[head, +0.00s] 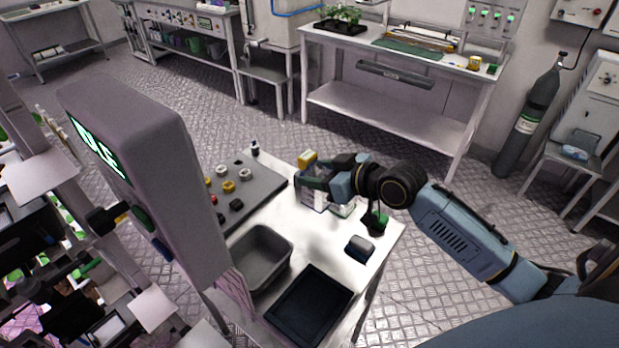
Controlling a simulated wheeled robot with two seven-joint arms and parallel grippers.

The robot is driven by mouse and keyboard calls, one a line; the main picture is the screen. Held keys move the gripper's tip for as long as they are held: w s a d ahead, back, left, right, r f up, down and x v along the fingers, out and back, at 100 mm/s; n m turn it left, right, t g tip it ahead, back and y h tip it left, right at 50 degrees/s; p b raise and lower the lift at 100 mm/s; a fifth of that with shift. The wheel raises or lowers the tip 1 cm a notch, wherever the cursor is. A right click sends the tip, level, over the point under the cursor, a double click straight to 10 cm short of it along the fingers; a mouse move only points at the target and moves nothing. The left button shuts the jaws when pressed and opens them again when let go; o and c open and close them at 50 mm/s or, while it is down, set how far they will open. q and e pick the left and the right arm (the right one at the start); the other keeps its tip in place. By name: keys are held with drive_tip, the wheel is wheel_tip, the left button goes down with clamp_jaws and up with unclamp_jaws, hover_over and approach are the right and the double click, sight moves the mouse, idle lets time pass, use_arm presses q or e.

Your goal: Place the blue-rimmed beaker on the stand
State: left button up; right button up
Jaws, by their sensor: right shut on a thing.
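My right gripper (312,183) reaches in from the right over the white table. It is shut on a clear, bluish-edged container, which looks like the blue-rimmed beaker (312,201). The fingers hide part of it, and I cannot tell whether its base touches the table. A small dark piece with a green part (375,221) stands to the right of the gripper near the table edge; I cannot tell whether it is the stand. My left gripper is not in view.
A yellow item (307,160) sits just behind the gripper. A grey panel (262,190) with several knobs is to the left. A grey bin (258,257), a black tray (311,305) and a dark block (359,249) are nearer. A tall grey housing (150,170) blocks the left side.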

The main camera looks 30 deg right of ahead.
drive_tip(key=shift+r, duration=0.7)
drive_tip(key=shift+s+a+f, duration=0.15)
drive_tip(key=shift+a+f, duration=0.1)
drive_tip(key=shift+a, duration=0.2)
drive_tip(key=s+a+f+m+t+h+b, duration=0.1)
drive_tip(key=s+a+m+h+b, duration=0.3)
drive_tip(key=a, duration=0.3)
drive_tip(key=shift+s+a+h, duration=0.35)
drive_tip(key=shift+s+h, duration=0.15)
drive_tip(key=shift+s, duration=0.35)
